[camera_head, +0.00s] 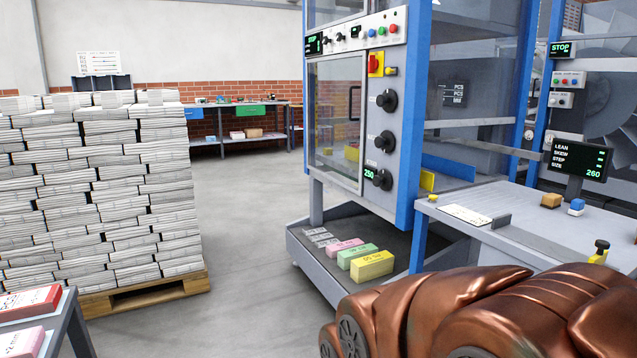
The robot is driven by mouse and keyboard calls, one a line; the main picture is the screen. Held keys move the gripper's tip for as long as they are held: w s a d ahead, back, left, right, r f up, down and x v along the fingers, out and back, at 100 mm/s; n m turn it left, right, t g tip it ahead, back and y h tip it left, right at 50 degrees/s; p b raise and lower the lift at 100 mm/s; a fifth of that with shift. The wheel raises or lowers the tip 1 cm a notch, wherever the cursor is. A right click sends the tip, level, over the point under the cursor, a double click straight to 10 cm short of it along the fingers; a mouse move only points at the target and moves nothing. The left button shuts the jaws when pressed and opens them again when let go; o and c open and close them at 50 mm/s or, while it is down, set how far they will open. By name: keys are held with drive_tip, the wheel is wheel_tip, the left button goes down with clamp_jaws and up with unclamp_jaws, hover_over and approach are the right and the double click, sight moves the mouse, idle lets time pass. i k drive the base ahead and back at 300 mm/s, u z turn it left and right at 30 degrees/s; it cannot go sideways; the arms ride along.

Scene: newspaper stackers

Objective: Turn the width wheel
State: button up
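Three black round wheels are mounted one above the other on the grey side panel (400,200) of the blue-framed machine. They are the upper wheel (387,100), the middle wheel (385,141) and the lower wheel (382,179). A small green display reading about 250 (369,174) sits beside the lower wheel. The labels by the wheels are too small to read, so I cannot tell which one is the width wheel. My copper-coloured arm fills the lower right, apart from the wheels in the picture. My gripper's fingers are not in view.
A grey table (540,235) with small blocks and a screen (580,160) stands right of the machine. A low tray (318,262) with coloured blocks lies beneath the panel. Stacked newspapers (100,190) on a pallet (150,295) stand left. The floor (245,210) between is clear.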

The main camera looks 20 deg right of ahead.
sight(384, 180)
drive_tip(key=u, duration=0.15)
drive_tip(key=i, duration=3.15)
drive_tip(key=z, duration=3.7)
drive_tip(key=k, duration=0.8)
drive_tip(key=u, duration=1.9)
